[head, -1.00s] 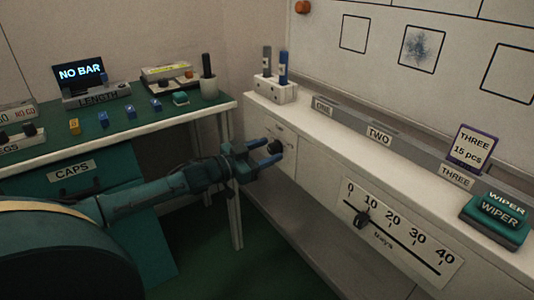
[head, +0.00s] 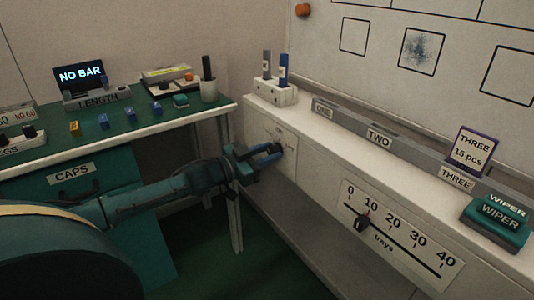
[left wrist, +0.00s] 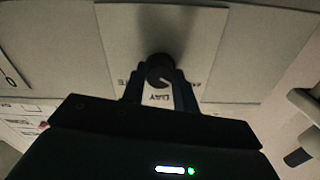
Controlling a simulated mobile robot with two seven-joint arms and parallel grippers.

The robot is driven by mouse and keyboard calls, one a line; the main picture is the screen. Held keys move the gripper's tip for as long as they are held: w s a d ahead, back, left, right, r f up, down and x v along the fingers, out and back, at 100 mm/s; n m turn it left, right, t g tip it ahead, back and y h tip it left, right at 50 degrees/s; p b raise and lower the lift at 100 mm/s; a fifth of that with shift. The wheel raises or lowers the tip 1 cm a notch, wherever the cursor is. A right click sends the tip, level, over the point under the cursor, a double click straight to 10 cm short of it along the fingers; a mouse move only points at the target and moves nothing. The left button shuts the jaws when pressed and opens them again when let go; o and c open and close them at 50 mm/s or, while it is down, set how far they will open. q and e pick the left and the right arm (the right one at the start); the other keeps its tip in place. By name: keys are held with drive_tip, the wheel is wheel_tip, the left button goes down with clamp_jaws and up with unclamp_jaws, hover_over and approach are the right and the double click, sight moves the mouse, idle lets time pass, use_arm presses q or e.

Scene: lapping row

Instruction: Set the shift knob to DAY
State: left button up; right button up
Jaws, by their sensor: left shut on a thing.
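The shift knob (head: 277,149) is a dark round knob on a pale plate on the front of the white cabinet at the right. In the left wrist view the knob (left wrist: 160,71) shows between the fingertips, with a light mark on its face. The label DAY (left wrist: 157,98) is just below it, and other words at its sides are partly hidden by the fingers. My left gripper (head: 268,155) is shut on the knob, its blue fingers along its sides; it also shows in the left wrist view (left wrist: 159,80). Exactly where the mark points is hard to tell. My right gripper is not in view.
A marker block (head: 271,92) and a teal wiper (head: 495,222) stand on the ledge above. A green-topped bench (head: 130,124) with small blocks is at the left.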

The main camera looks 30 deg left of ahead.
use_arm(q)
drive_tip(key=shift+r+m+p, duration=0.1)
drive_tip(key=shift+m+p, duration=0.2)
drive_tip(key=shift+p, duration=0.05)
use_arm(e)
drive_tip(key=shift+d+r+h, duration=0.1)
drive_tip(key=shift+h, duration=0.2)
use_arm(q)
drive_tip(key=shift+m+p, duration=0.45)
drive_tip(key=shift+m, duration=0.15)
drive_tip(key=m+p, duration=0.1)
drive_tip(key=m, duration=0.1)
drive_tip(key=shift+m, duration=0.3)
drive_tip(key=m+p, duration=0.1)
drive_tip(key=m, duration=0.2)
drive_tip(key=shift+m, duration=0.3)
drive_tip(key=shift+m+p, duration=0.4)
drive_tip(key=shift+m, duration=1.4)
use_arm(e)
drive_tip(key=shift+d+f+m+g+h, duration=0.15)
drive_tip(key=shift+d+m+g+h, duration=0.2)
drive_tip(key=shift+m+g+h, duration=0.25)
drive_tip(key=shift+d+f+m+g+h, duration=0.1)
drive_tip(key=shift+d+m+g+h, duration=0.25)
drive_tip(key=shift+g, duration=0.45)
use_arm(q)
drive_tip(key=o, duration=1)
drive_tip(key=shift+c, duration=0.2)
